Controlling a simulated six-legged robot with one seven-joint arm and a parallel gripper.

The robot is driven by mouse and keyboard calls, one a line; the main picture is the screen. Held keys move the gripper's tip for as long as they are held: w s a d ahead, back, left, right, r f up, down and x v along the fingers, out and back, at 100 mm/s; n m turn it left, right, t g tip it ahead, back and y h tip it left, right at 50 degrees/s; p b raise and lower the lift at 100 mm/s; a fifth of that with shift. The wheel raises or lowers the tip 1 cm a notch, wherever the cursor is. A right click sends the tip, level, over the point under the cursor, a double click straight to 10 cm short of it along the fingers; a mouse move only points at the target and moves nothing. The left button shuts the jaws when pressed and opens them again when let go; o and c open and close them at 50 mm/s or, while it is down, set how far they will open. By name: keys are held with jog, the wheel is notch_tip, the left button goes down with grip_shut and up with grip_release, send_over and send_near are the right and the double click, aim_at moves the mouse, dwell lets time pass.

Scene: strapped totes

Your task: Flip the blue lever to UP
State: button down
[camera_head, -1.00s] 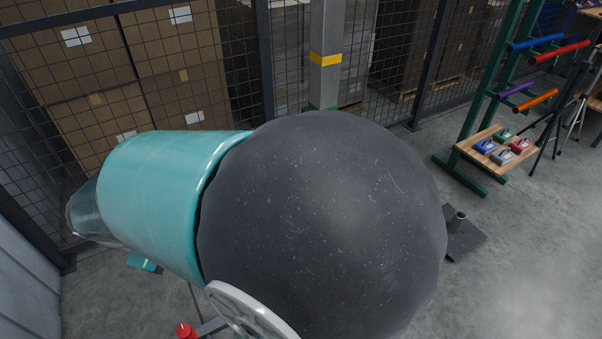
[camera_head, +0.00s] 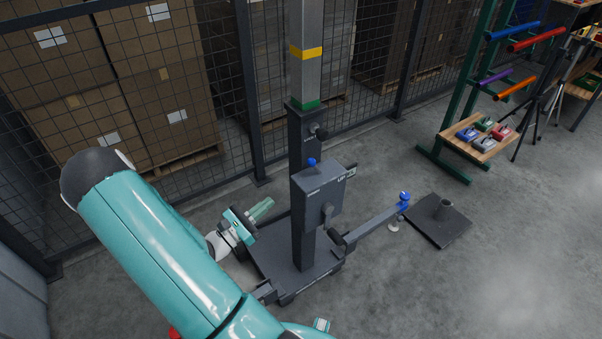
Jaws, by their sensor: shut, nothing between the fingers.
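A dark grey box (camera_head: 321,196) is mounted on a post in the middle of the view. A small blue knob (camera_head: 311,162) stands on its top. A grey arm (camera_head: 370,224) reaches right from low on the post and ends in a blue piece (camera_head: 404,197). I cannot tell which blue part is the lever. My gripper (camera_head: 263,208) is shut and empty, left of the post and box, and apart from them. My arm hides the floor at lower left.
The post's dark base plate (camera_head: 290,266) rests on the floor. A flat stand with a short tube (camera_head: 443,213) lies to the right. A green rack (camera_head: 487,85) with coloured bars stands at upper right. Mesh fencing (camera_head: 235,80) closes the back. Floor at lower right is clear.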

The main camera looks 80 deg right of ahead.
jog(key=shift+s+d+f+n+t+h, duration=0.15)
jog(key=shift+d+f+n+t+h, duration=0.2)
jog(key=shift+f+n+h, duration=0.2)
jog(key=shift+s+d+f+n+t+h, duration=0.15)
jog(key=shift+d+f+n+t+h, duration=0.2)
jog(key=shift+n, duration=0.3)
jog(key=shift+d, duration=0.1)
send_near(315, 166)
jog(key=d+r, duration=0.1)
jog(key=d, duration=0.1)
jog(key=s+d+r, duration=0.1)
jog(key=d+r, duration=0.1)
jog(key=shift+s+r, duration=0.2)
jog(key=shift+s, duration=0.05)
